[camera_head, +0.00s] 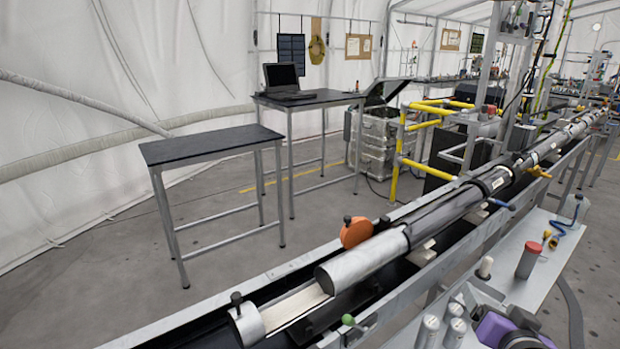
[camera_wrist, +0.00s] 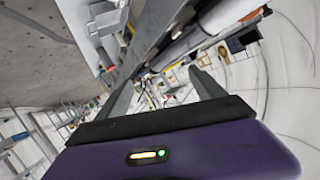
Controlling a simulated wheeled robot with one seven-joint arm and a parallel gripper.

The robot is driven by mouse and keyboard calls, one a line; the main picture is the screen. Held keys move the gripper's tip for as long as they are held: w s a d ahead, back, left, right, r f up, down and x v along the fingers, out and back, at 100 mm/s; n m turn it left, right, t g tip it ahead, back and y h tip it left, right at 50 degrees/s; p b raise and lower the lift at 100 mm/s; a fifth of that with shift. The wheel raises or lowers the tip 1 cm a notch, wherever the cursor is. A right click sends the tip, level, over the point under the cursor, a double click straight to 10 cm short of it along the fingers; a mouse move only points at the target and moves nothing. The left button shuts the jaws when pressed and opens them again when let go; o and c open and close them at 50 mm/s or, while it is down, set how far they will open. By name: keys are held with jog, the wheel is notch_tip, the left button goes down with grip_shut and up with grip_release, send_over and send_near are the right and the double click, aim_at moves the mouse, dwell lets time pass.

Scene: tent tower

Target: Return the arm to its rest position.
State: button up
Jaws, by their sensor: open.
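My gripper (camera_wrist: 160,84) shows in the wrist view as a purple body with a black bar and two grey fingers. The fingers stand apart and nothing is between them. In the head view, a purple and dark part of my arm (camera_head: 510,332) shows at the bottom right edge, over the near corner of a white work surface (camera_head: 545,265). The fingers do not show clearly there. The wrist view is tilted and looks along the long rail and pipe toward the tent wall.
A long rail (camera_head: 220,308) with a metal pipe (camera_head: 365,260) runs diagonally across. An orange disc (camera_head: 356,232) stands beside it. White cylinders (camera_head: 456,331) and a red-capped jar (camera_head: 528,262) stand close to my arm. An empty dark table (camera_head: 208,145) stands on open floor.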

jog(key=s+a+r+n+t+y, duration=0.2)
jog(key=s+a+r+n+t, duration=0.1)
jog(key=s+n, duration=0.2)
jog(key=s+a+r+n+t+y, duration=0.1)
jog(key=s+a+r+n+t, duration=0.15)
jog(key=s+n, duration=0.2)
jog(key=s+a+f+g, duration=0.1)
jog(key=s+a+f, duration=0.2)
jog(key=s, duration=0.7)
jog(key=s+a+f+m+g, duration=0.1)
jog(key=s+a+f+g, duration=0.1)
jog(key=s, duration=0.9)
jog(key=s+a+f+m+g+y, duration=0.1)
jog(key=s+a+f, duration=0.3)
jog(key=s, duration=0.6)
notch_tip(320, 180, down, 3)
jog(key=shift+s+a+r, duration=0.2)
jog(key=shift+s, duration=0.1)
jog(key=shift+m+g, duration=0.25)
